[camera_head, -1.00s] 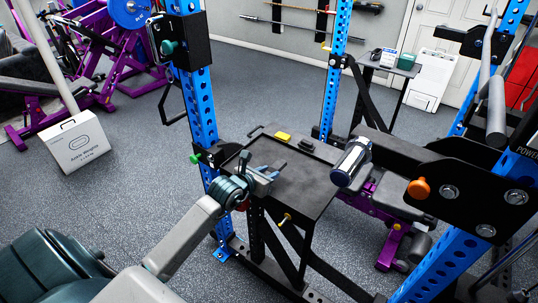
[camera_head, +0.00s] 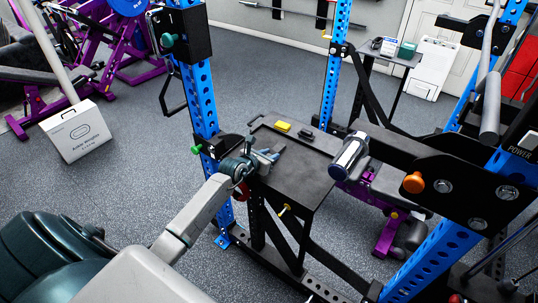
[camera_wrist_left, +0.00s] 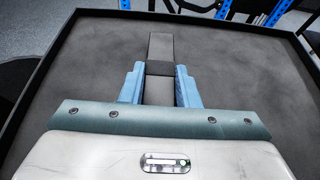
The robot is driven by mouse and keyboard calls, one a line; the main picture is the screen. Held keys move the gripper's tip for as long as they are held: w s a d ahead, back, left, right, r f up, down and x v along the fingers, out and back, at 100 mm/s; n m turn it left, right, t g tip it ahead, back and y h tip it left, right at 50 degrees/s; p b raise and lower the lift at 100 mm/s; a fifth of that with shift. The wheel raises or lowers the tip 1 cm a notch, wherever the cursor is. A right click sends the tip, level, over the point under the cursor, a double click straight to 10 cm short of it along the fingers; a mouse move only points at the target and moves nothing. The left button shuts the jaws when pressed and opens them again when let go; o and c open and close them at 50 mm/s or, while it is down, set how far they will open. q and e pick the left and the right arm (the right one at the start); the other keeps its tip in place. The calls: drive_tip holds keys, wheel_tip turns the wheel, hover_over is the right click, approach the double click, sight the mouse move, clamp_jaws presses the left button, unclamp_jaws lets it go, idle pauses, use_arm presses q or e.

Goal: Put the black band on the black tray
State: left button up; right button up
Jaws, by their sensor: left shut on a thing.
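My left gripper (camera_head: 268,160) is over the near left part of a black flat-topped stand in the head view. In the left wrist view, its two blue fingers (camera_wrist_left: 160,85) are shut on a dark strip, which I take for the black band (camera_wrist_left: 160,48). The band runs forward between and beyond the fingertips. A wide dark surface with a raised black rim, seemingly the black tray (camera_wrist_left: 90,60), spreads below. I cannot tell whether the band touches it. The tray top also shows in the head view (camera_head: 295,180). My right gripper is not in view.
A yellow block (camera_head: 283,126) and a small black object (camera_head: 305,133) lie at the stand's far side. Blue rack posts (camera_head: 201,100) stand close by. A silver-ended cylinder (camera_head: 350,157) juts over the right edge. A white box (camera_head: 77,131) sits on the floor.

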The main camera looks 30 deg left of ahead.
use_arm(q)
drive_tip(key=shift+f, duration=0.2)
drive_tip(key=o, duration=1)
drive_tip(key=shift+c, duration=0.2)
drive_tip(key=shift+r, duration=0.15)
drive_tip(key=shift+s+r, duration=0.1)
drive_tip(key=shift+s, duration=0.05)
drive_tip(key=v, duration=1.1)
drive_tip(key=shift+s+r+b, duration=0.25)
drive_tip(key=shift+s+b, duration=0.05)
drive_tip(key=shift+b, duration=0.1)
